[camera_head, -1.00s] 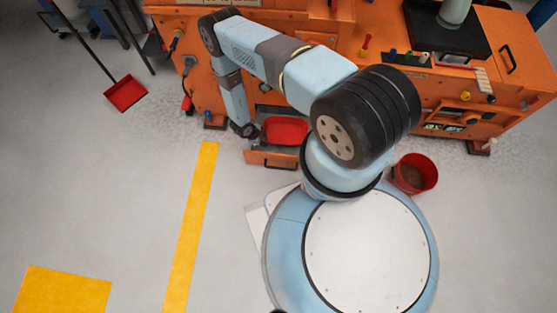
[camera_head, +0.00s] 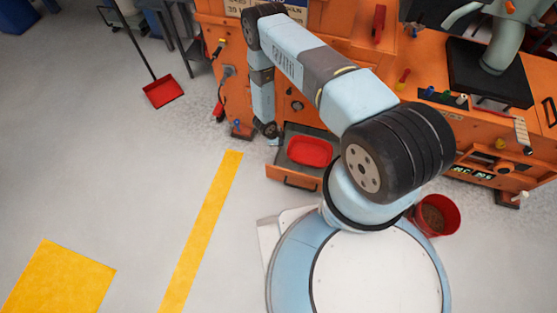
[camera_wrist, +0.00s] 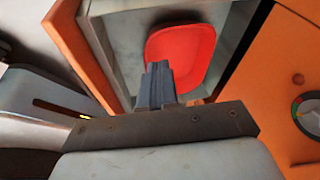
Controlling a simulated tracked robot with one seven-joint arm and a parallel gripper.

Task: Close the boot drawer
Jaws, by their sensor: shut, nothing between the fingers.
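The boot drawer (camera_head: 292,178) is pulled out from the low front of the orange machine, with its handled orange front facing me. A red tray (camera_head: 308,151) lies inside it. In the wrist view the drawer's grey wall (camera_wrist: 118,38) and the red tray (camera_wrist: 182,55) show. My gripper (camera_wrist: 158,80) is shut and empty, its fingertips appearing over the drawer opening beside the tray. In the head view my gripper (camera_head: 274,141) is small, low at the drawer's left rear side. I cannot tell whether it touches the drawer.
The orange machine (camera_head: 335,110) fills the back. A red bucket (camera_head: 437,214) stands on the floor right of the drawer. A red dustpan (camera_head: 163,91) lies at the left. Grey floor with yellow markings (camera_head: 205,230) is clear in front and left.

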